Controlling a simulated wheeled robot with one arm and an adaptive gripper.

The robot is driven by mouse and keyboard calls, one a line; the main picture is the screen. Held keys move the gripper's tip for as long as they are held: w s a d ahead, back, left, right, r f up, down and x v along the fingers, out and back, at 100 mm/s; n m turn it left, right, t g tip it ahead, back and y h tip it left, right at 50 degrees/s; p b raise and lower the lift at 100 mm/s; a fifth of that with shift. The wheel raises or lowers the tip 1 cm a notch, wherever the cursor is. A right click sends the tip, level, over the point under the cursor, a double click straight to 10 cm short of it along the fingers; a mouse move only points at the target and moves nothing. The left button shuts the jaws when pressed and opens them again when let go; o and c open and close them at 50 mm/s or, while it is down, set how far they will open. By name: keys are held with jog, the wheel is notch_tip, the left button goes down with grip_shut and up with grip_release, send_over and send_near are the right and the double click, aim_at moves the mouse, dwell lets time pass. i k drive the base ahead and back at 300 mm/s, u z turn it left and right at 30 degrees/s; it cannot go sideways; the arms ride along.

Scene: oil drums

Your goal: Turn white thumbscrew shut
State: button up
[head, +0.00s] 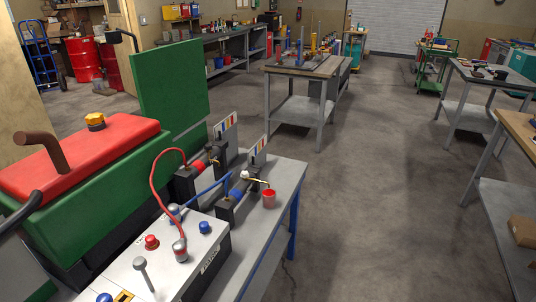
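A small white knob, which looks like the white thumbscrew (244,175), sits at the front of the nearer small dark device on the grey bench. A thin brass-coloured spout (258,182) runs from beside it to the right, above a small red cup (269,199). The knob is too small to tell whether it is open or shut. A similar dark device with a red band (197,168) stands just behind. My gripper is not in view.
A white-topped battery (150,262) with a red cable (161,165) stands in front on the same bench (282,182). A green machine with a red top (90,150) fills the left. Open concrete floor (370,190) lies right of the bench. Other worktables stand farther off.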

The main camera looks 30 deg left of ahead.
aim_at(243, 174)
jog(key=u, duration=0.4)
jog(key=i, duration=1.25)
jog(key=u, duration=1.8)
jog(key=i, duration=0.7)
jog(key=u, duration=0.7)
